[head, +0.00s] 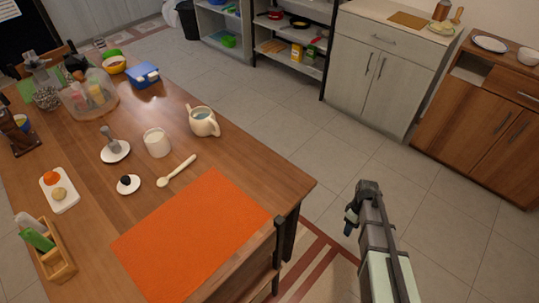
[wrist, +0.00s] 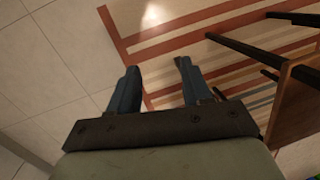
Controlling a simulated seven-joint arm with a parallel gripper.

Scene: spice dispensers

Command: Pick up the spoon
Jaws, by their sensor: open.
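A pale cream spoon (head: 176,170) lies on the wooden table in the head view, left of the orange mat's top edge and right of a small white saucer. My gripper (head: 349,221) is off the table's right side, over the floor, well away from the spoon. In the wrist view my gripper (wrist: 157,80) shows two blue fingers spread apart with nothing between them. The spoon does not show in the wrist view.
The table's right edge lies between my gripper and the spoon.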

